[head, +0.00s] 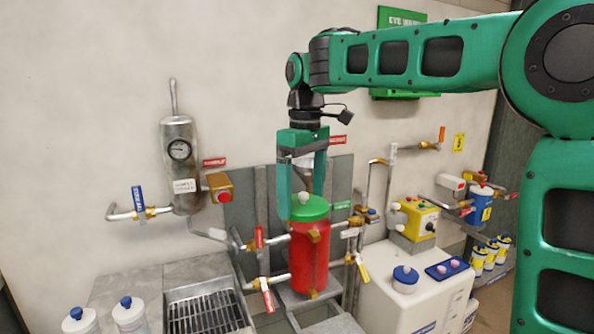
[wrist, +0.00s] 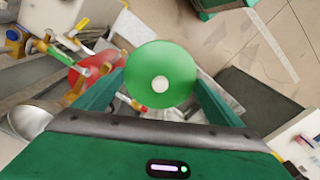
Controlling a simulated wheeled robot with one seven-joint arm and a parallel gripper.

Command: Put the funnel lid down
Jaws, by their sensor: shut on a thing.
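The funnel lid is a round green disc with a pale knob, in the head view (head: 309,208) and the wrist view (wrist: 160,62). My gripper (head: 303,205) points down with one finger on each side of the lid and is shut on it. In the wrist view the lid sits between the fingertips (wrist: 160,80). A red vessel (head: 309,258) appears directly below the lid in the head view. In the wrist view the red body (wrist: 92,72) shows to the left of the lid.
Pipes with red-tagged valves surround the vessel. A steel tank with a gauge (head: 180,155) hangs at left, above a grated sink (head: 205,312). At right are a white tank (head: 385,300) with a blue cap and a yellow control box (head: 416,221). White bottles (head: 130,315) stand at lower left.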

